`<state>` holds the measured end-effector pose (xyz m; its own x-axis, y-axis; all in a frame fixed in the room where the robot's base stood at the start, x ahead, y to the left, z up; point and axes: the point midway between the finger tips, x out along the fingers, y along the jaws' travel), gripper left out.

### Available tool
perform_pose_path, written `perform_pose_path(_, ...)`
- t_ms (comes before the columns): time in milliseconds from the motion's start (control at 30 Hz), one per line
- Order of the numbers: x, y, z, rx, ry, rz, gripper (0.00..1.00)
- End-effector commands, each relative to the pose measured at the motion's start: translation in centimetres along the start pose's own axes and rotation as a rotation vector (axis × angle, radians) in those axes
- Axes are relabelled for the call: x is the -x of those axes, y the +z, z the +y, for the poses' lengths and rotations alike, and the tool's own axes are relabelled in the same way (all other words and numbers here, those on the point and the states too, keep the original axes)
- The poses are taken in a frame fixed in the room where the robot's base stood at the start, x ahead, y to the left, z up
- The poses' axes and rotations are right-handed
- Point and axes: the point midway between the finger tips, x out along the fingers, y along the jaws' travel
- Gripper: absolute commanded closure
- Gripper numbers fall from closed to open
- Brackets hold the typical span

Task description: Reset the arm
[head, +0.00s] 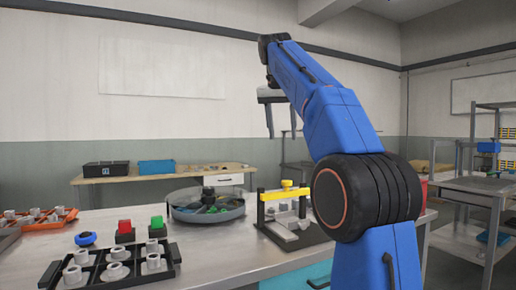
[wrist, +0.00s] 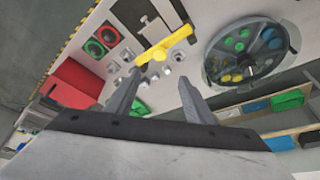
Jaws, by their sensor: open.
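My blue arm rises on the right of the head view and bends over to the upper middle. My gripper (head: 281,135) hangs at its end, pointing down, with its two fingers apart and nothing between them. It is high above the table (head: 190,262), apart from everything below. In the wrist view the open fingers of my gripper (wrist: 155,95) frame the scene below. Part of the table is hidden behind my arm.
A round tank (head: 206,208) with coloured items stands mid-table. A fixture with a yellow clamp bar (head: 284,191) is right of it. Red (head: 124,228) and green (head: 157,224) buttons, a blue knob (head: 86,239) and a black tray of metal parts (head: 53,279) are at left. The air around my gripper is clear.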

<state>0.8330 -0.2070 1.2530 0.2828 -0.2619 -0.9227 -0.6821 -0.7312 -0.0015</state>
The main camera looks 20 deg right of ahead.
Motion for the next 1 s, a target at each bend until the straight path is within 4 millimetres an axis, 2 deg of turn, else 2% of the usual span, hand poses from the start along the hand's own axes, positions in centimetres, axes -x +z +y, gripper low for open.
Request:
perform_pose_path(267,-0.1,0.7,0.1,0.017,-0.005,0.001,0.51)
perform_pose_path(467,-1.0,3.9,0.5,0.096,-0.029,-0.001,0.51)
perform_pose_path(767,-4.8,12.2,2.0,0.259,-0.086,0.000,0.51)
perform_pose_path(1000,-9.4,20.4,3.9,0.383,-0.137,0.001,0.51)
